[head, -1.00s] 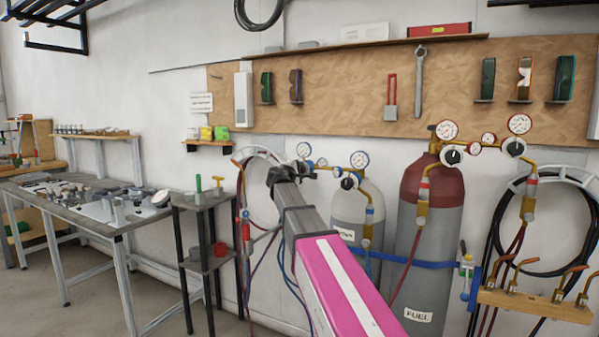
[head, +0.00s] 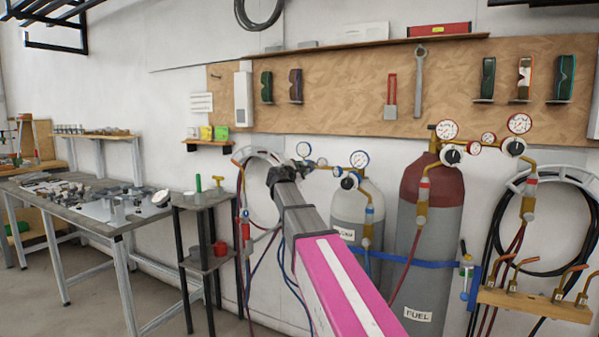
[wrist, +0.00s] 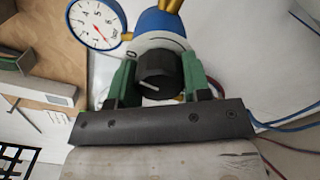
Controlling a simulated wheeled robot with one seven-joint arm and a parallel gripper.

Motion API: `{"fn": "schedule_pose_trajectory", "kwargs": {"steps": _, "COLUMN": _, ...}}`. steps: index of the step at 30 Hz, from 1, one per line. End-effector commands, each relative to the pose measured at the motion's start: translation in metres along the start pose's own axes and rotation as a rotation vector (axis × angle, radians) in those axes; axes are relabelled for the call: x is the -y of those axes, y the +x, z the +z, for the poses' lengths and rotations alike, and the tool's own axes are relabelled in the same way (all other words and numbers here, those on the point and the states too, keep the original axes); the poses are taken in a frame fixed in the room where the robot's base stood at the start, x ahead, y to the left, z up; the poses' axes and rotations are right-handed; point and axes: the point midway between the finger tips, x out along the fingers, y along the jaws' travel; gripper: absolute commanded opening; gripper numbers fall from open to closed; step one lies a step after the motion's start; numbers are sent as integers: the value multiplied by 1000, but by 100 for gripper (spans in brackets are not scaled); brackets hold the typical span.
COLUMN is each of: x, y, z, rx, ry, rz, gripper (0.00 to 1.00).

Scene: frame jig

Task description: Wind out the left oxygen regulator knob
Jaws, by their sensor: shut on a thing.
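In the wrist view the black regulator knob (wrist: 160,70) has a white pointer line near its lower edge. It sits on a pale collar with a 0 mark, before the blue and brass regulator body (wrist: 160,22). The green fingers of my gripper (wrist: 156,80) are shut on the knob, one on each side. A round gauge (wrist: 95,24) with a red needle is at upper left. In the head view my gripper (head: 280,172) is at the left gauge (head: 303,150) of the grey cylinder's regulator, and hides the left knob. The right knob (head: 349,182) is in plain view.
The grey cylinder (head: 346,209) stands left of the red-topped fuel cylinder (head: 421,235), with a blue strap across them. Blue and red hoses hang below my gripper. A small stand (head: 203,203) and a workbench (head: 100,225) are to the left.

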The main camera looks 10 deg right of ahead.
Motion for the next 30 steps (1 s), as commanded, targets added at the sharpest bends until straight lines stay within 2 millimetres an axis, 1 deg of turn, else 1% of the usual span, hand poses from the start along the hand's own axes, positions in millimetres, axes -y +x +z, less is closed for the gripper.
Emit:
{"fn": "schedule_pose_trajectory", "kwargs": {"steps": 6, "x": 1, "y": -1, "z": 0, "rx": -1, "ry": 2, "rz": -2, "gripper": 20}}
{"fn": "schedule_pose_trajectory", "kwargs": {"steps": 7, "x": 1, "y": -1, "z": 0, "rx": -1, "ry": 2, "rz": -2, "gripper": 54}}
{"fn": "schedule_pose_trajectory", "kwargs": {"steps": 8, "x": 1, "y": -1, "z": 0, "rx": -1, "ry": 2, "rz": -2, "gripper": 64}}
{"fn": "schedule_pose_trajectory", "kwargs": {"steps": 9, "x": 1, "y": 0, "z": 0, "rx": -1, "ry": 2, "rz": -2, "gripper": 70}}
{"fn": "schedule_pose_trajectory", "kwargs": {"steps": 17, "x": 0, "y": -1, "z": 0, "rx": 0, "ry": 2, "rz": -1, "gripper": 70}}
{"fn": "schedule_pose_trajectory", "kwargs": {"steps": 20, "x": 1, "y": -6, "z": 0, "rx": -1, "ry": 2, "rz": 0, "gripper": 70}}
{"fn": "schedule_pose_trajectory", "kwargs": {"steps": 23, "x": 1, "y": -18, "z": 1, "rx": -1, "ry": 2, "rz": 1, "gripper": 70}}
{"fn": "schedule_pose_trajectory", "kwargs": {"steps": 30, "x": 2, "y": -64, "z": 1, "rx": -2, "ry": 3, "rz": 1, "gripper": 70}}
